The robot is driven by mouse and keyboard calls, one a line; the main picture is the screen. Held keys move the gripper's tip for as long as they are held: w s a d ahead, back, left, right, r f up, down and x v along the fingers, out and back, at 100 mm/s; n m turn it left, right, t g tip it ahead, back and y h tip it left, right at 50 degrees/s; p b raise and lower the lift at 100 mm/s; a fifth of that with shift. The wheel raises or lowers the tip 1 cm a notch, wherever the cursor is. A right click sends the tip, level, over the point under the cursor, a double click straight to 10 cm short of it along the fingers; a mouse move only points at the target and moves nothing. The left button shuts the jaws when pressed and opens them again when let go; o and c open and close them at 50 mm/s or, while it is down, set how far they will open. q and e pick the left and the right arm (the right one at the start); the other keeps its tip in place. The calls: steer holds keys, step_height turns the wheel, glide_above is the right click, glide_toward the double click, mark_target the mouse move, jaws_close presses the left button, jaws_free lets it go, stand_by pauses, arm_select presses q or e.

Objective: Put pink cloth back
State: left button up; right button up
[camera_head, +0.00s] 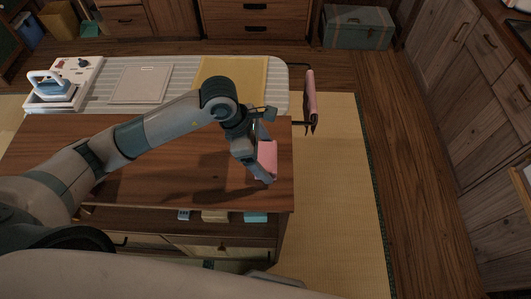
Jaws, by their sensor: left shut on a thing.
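A small pink cloth (268,153) is at the right end of the brown wooden table (200,160). My left gripper (259,166) reaches down to it from above and is shut on it. I cannot tell whether the cloth touches the tabletop. Part of the cloth is hidden behind the gripper's fingers. Another pink cloth (310,93) hangs from a dark bar beyond the right end of the ironing board. My right gripper is not in view.
Small items lie on the shelf below, including a teal one (255,217). The tatami (340,200) to the right is clear.

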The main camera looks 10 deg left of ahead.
arm_select(q)
steer(key=shift+f, duration=0.2)
steer(key=shift+f, duration=0.15)
steer(key=o, duration=0.9)
steer(key=shift+r, duration=0.2)
steer(key=shift+a+r, duration=0.1)
steer(key=shift+r, duration=0.05)
steer(key=shift+b+v, duration=2.1)
steer(key=shift+v, duration=3.7)
